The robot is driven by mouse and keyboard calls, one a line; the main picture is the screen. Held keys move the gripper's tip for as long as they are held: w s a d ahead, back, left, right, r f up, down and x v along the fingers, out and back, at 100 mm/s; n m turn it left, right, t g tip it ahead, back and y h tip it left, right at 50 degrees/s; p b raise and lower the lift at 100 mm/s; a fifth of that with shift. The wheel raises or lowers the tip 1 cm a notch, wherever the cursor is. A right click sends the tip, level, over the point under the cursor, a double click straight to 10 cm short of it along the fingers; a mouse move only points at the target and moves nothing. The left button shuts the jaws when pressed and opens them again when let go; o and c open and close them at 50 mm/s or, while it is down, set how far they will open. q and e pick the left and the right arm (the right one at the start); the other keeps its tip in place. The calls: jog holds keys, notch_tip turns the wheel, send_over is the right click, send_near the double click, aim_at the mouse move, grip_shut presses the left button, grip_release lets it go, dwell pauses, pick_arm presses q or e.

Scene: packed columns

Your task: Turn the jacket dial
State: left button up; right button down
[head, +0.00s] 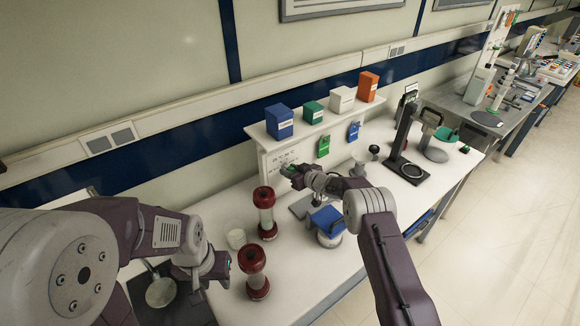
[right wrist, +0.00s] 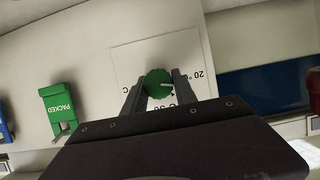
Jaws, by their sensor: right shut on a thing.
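The jacket dial (right wrist: 159,84) is a round green knob with a light pointer mark, on a white panel (right wrist: 130,57) with printed temperature marks, in the right wrist view. My right gripper (right wrist: 160,88) is shut on the dial, one finger on each side of it. In the head view my right gripper (head: 290,172) reaches to the panel under the shelf, and the dial is mostly hidden by it. My left gripper (head: 222,268) is low at the left, beside a red-capped column; its finger opening is not clear.
Two clear columns with dark red caps (head: 264,212) (head: 254,274) stand on the white bench. Blue, green, white and orange boxes sit on the shelf (head: 300,135). A green PACKED tag (right wrist: 58,104) hangs beside the panel. A blue-topped vessel (head: 327,220) stands near my right arm.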

jog(key=shift+w+m+y, duration=0.1)
jog(key=shift+m+y, duration=0.4)
jog(key=shift+m, duration=0.1)
jog(key=shift+d+f+m+g+y+b, duration=0.1)
jog(key=shift+f+m+g+y+b, duration=0.1)
jog(key=shift+m+g+y+b, duration=0.35)
jog(key=m+y+b, duration=0.1)
jog(key=m+b, duration=0.1)
jog(key=b, duration=0.1)
jog(key=shift+r+m+g+y+b, duration=0.15)
jog(key=shift+m+g+y+b, duration=0.15)
jog(key=shift+m+b, duration=0.9)
jog(key=shift+n, duration=0.25)
jog(key=c, duration=1)
grip_release()
